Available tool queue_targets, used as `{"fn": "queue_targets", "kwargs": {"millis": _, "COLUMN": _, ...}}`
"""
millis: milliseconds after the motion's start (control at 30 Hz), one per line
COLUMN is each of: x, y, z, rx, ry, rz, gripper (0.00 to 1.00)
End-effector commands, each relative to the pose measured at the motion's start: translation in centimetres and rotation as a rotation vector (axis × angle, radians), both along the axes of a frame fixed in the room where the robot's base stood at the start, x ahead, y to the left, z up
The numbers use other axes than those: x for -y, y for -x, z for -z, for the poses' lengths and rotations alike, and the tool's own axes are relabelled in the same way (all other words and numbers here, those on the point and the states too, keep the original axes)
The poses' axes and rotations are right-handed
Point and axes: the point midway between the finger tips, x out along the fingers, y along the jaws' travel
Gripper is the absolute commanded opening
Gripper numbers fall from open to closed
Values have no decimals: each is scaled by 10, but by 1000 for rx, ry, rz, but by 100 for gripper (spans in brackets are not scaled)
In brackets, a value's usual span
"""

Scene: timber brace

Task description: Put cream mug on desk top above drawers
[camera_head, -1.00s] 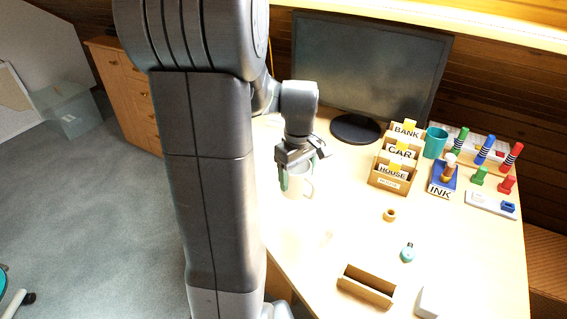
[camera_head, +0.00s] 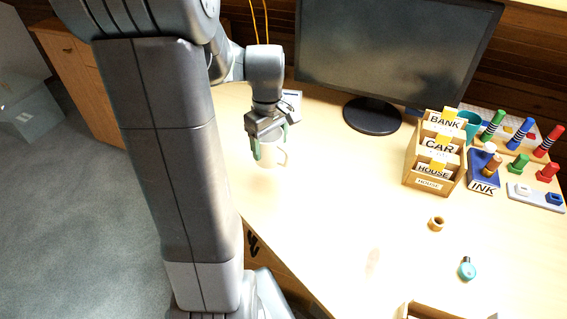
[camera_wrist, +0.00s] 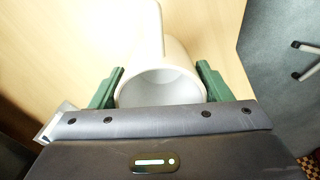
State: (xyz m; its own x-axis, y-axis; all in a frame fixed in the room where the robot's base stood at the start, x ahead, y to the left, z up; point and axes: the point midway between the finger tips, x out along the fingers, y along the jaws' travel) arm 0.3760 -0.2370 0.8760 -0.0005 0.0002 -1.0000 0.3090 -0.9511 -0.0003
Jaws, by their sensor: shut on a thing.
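The cream mug (camera_head: 270,154) is held in my gripper (camera_head: 270,143) at the left part of the desk top (camera_head: 310,215). In the wrist view the mug (camera_wrist: 160,85) sits between the two green fingers, its opening facing the camera and its handle pointing away. The fingers are shut on it. I cannot tell whether the mug's base touches the desk or is just above it. A drawer front with a dark handle (camera_head: 252,243) shows below the desk's near left edge, partly hidden by my arm.
A monitor (camera_head: 395,55) stands behind. A wooden card organiser (camera_head: 434,165), teal mug (camera_head: 470,122), ink pad (camera_head: 484,172) and stamps fill the right side. A small ring (camera_head: 436,224) and teal bottle (camera_head: 467,268) lie nearer. The desk's middle is clear.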

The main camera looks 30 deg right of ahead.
Motion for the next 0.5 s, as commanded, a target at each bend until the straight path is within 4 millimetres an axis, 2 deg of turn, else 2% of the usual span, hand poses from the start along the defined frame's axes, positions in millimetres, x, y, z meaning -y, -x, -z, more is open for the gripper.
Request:
{"fn": "queue_targets", "kwargs": {"millis": 33, "x": 0, "y": 1, "z": 11, "rx": -3, "ry": -1, "rz": 0, "gripper": 41}}
{"fn": "queue_targets", "kwargs": {"millis": 100, "x": 0, "y": 0, "z": 21, "rx": -3, "ry": -1, "rz": 0, "gripper": 41}}
{"fn": "queue_targets", "kwargs": {"millis": 267, "x": 0, "y": 0, "z": 32, "rx": 0, "ry": 0, "rz": 0, "gripper": 41}}
{"fn": "queue_targets", "kwargs": {"millis": 500, "x": 0, "y": 0, "z": 63, "rx": -1, "ry": -1, "rz": 0, "gripper": 41}}
